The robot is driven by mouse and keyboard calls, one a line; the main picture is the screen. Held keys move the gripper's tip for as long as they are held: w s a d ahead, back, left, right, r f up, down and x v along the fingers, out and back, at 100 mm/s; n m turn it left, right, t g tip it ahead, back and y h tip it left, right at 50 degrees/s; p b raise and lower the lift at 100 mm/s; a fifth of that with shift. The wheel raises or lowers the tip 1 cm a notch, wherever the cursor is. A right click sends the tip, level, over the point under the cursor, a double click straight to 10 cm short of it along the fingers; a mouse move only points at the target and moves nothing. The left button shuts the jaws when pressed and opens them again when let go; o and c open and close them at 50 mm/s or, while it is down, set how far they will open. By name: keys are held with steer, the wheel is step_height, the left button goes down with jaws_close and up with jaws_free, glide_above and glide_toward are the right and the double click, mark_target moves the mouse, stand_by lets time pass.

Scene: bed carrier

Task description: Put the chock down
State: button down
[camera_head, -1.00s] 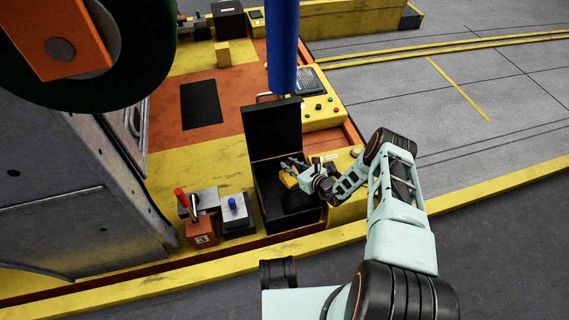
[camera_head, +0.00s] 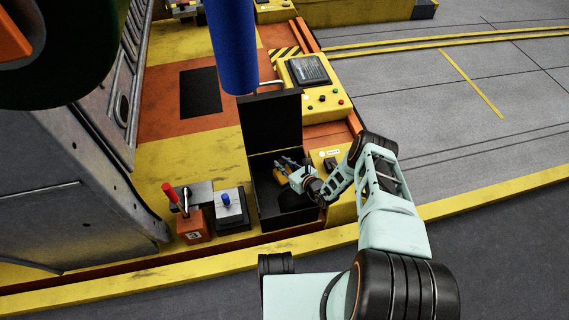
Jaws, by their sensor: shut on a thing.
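The yellow chock (camera_head: 293,177) is in my gripper (camera_head: 286,168), which is shut on it. My gripper and the chock are over the black seat (camera_head: 266,205), in front of its upright black back (camera_head: 271,125). The chock's underside is partly hidden by the gripper and wrist, so I cannot tell whether it touches the seat.
A red-handled lever box (camera_head: 192,226) and a blue-knobbed box (camera_head: 230,210) stand left of the seat. A yellow control panel (camera_head: 325,102) is behind on the right. A blue post (camera_head: 230,45) rises behind the seat back. Open grey floor (camera_head: 450,125) lies right.

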steer(key=shift+w+f, duration=0.1)
steer(key=shift+f, duration=0.1)
steer(key=shift+f, duration=0.1)
steer(key=c, duration=1.8)
jaws_free()
steer(key=shift+f, duration=0.15)
steer(key=shift+o, duration=0.2)
steer(key=shift+r, duration=0.2)
steer(key=p+v, duration=0.4)
steer(key=v, duration=0.7)
steer(key=shift+p, duration=0.3)
steer(key=shift+s+d+r, duration=0.15)
steer(key=shift+s+d, duration=0.15)
steer(key=shift+s, duration=0.15)
